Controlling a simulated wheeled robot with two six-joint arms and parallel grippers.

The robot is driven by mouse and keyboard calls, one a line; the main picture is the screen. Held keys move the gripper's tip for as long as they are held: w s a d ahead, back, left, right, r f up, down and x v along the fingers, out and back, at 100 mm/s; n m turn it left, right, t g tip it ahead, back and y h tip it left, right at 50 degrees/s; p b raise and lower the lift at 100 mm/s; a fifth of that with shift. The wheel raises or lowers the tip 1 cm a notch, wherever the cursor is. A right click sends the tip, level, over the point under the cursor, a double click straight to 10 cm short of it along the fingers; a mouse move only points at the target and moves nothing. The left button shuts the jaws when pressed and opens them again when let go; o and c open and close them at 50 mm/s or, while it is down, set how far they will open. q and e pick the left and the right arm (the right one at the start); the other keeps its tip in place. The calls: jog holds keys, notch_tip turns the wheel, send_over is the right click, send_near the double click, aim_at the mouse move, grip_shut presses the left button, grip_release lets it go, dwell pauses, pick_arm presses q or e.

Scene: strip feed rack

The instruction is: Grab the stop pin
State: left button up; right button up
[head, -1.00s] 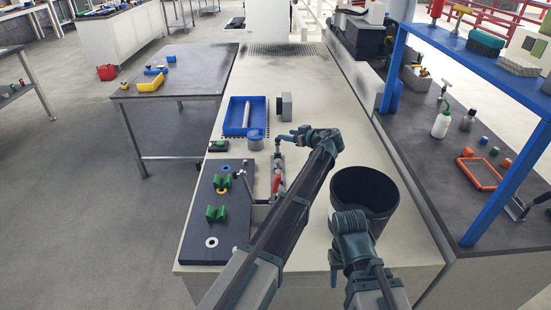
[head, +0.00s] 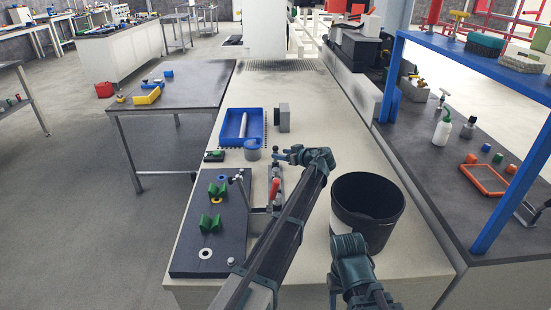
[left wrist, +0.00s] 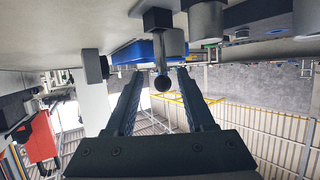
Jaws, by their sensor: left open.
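The stop pin (left wrist: 161,82) shows in the left wrist view as a grey shaft ending in a black ball knob. The knob lies between the two spread fingers of my left gripper (left wrist: 160,85), with visible gaps on both sides. In the head view my left gripper (head: 286,154) is low over the narrow metal fixture (head: 276,172), by its far end. The pin is small and hard to make out there. My right gripper (head: 335,280) is at the bottom, near the black bin; its fingers are not clear.
A red-handled lever (head: 275,188) stands on the fixture. Left of it is a dark plate (head: 232,235) with green V-blocks (head: 210,222). A blue tray (head: 258,130) and a grey cup (head: 251,150) are behind. A black bin (head: 367,208) stands at the right.

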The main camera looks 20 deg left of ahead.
pick_arm(q)
jog(key=b+x, duration=0.1)
jog(key=x, duration=0.1)
jog(key=b+x, duration=0.1)
jog(key=x, duration=0.2)
jog(key=shift+s+f, duration=0.15)
jog(key=shift+f, duration=0.25)
jog(key=shift+d, duration=0.1)
grip_shut()
jog(key=shift+r, duration=0.1)
